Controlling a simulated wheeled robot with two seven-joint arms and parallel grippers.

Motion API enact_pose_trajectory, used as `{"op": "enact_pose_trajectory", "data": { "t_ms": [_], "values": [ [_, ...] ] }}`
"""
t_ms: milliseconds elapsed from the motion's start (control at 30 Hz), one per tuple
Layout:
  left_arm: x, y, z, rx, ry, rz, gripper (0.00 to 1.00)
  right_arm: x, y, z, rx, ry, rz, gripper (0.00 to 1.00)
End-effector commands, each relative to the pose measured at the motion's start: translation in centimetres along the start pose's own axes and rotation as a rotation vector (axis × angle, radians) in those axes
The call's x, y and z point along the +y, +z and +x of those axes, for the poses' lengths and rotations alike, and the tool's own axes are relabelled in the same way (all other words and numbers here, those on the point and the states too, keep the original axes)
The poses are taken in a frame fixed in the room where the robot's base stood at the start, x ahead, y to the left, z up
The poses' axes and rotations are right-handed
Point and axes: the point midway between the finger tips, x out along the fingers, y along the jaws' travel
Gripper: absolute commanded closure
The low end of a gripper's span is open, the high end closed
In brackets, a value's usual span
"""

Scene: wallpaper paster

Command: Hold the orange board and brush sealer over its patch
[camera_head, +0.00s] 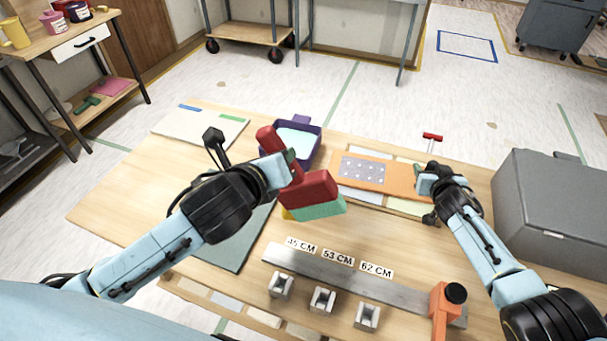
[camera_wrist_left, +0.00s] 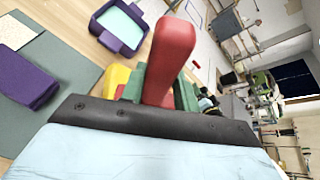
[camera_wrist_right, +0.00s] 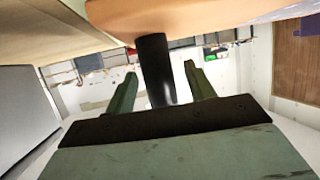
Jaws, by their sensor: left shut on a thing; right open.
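My left gripper (camera_head: 287,163) is shut on the red handle of a brush (camera_head: 308,190) with a red head and pale green lower part. It holds the brush above the table, left of the orange board (camera_head: 400,180). The handle fills the left wrist view (camera_wrist_left: 170,50). The board carries a grey dotted patch (camera_head: 363,170). My right gripper (camera_head: 434,188) is at the board's right end. In the right wrist view its fingers (camera_wrist_right: 160,85) are open on either side of a black post (camera_wrist_right: 154,65), under the orange board (camera_wrist_right: 190,14). A purple tray (camera_head: 317,150) holds pale blue sealer.
A long metal ruler strip (camera_head: 335,275) with size labels and several metal blocks lies in front, with an orange clamp (camera_head: 440,305) at its right. A grey box (camera_head: 550,205) stands at right. A grey-green mat (camera_head: 240,255) and a pale panel (camera_head: 200,128) lie left.

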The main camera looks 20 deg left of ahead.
Motion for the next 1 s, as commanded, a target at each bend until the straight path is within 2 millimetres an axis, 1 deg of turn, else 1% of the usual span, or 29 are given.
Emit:
{"op": "enact_pose_trajectory", "data": {
  "t_ms": [167, 500, 1000],
  "values": [
    [-0.2, 0.3, -0.1, -0.001, -0.001, -0.001, 1.00, 0.0, -0.1, -0.2, 0.000, 0.000, 0.001, 0.46],
    [-1.1, 1.8, -0.9, -0.002, -0.001, -0.001, 1.00, 0.0, -0.2, -1.8, 0.000, 0.000, 0.001, 0.46],
    [-1.1, 1.7, -0.9, -0.001, -0.001, 0.000, 1.00, 0.0, 0.0, -1.8, 0.000, 0.000, 0.000, 0.46]
  ]
}}
